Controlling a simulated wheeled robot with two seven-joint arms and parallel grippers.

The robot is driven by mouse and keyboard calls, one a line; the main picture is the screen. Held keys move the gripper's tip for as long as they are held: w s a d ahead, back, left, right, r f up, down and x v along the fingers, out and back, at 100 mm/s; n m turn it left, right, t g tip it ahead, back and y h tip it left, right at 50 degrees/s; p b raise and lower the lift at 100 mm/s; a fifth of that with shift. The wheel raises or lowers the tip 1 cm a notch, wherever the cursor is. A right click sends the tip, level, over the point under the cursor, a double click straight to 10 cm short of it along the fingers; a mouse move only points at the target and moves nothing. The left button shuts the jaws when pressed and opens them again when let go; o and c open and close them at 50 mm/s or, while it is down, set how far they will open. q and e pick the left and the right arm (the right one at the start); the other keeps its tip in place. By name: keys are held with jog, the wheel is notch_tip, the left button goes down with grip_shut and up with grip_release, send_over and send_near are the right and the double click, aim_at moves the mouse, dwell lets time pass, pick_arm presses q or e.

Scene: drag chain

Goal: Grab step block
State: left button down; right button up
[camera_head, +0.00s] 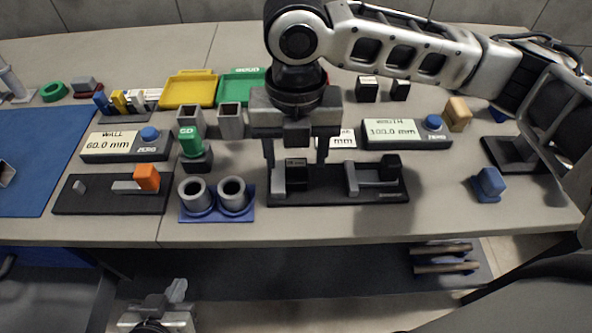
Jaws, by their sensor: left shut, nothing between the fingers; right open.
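My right gripper (296,162) points down with its fingers apart, above the left part of a black fixture (335,197). A small dark block with a light label (296,176) stands on that fixture between and below the fingertips; I cannot tell if they touch it. A tan, stepped-looking block (458,112) stands at the right of the table, and a blue block (488,184) sits nearer the front right. No label tells which one is the step block. My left gripper (176,290) is shut and empty, low at the bottom left, below the table's front edge.
Gauges with displays stand at left (126,144) and right (406,133). Two grey cups (215,195) on a blue base and a green-topped piece (190,139) are left of the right gripper. Yellow (190,88) and green trays lie behind. The front right table is fairly clear.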

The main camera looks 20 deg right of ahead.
notch_tip(320, 180, down, 2)
jog(key=shift+c, duration=0.4)
grip_shut()
jog(key=shift+r, duration=0.15)
